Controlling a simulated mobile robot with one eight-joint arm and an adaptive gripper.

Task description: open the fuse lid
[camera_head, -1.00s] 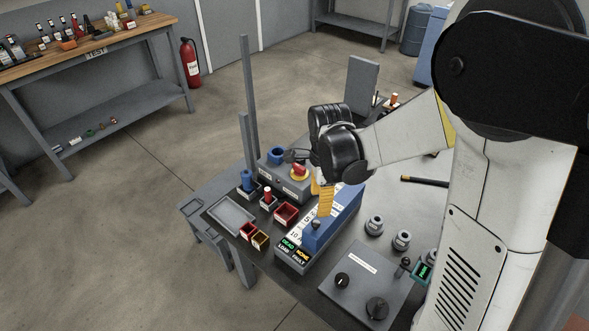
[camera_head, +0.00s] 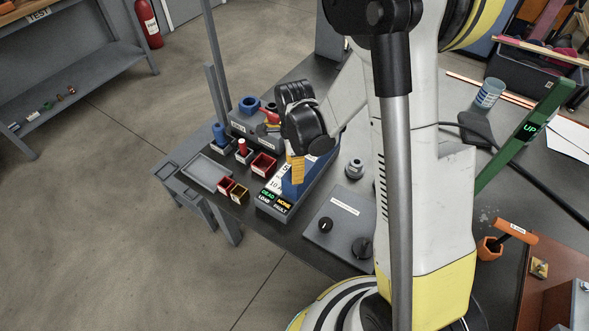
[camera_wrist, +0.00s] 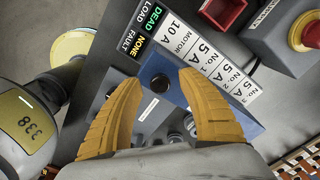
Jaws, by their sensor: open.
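The fuse lid (camera_head: 291,190) is the blue cover on the fuse box, mostly hidden behind my gripper in the head view. In the wrist view the blue lid (camera_wrist: 176,96) carries a dark round knob (camera_wrist: 160,83), with a label strip (camera_wrist: 213,66) of fuse ratings alongside. My gripper (camera_wrist: 160,80) is open, its two yellow fingers on either side of the knob, with a gap on each side. In the head view my gripper (camera_head: 298,168) points down over the lid. Contact with the lid cannot be told. The lid looks shut.
A display (camera_head: 274,201) reads DEAD and NONE at the box's near end. Red bins (camera_head: 263,164), a grey tray (camera_head: 207,173) and a red-buttoned box (camera_head: 268,118) stand left. A grey panel with knobs (camera_head: 340,217) lies at the right front.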

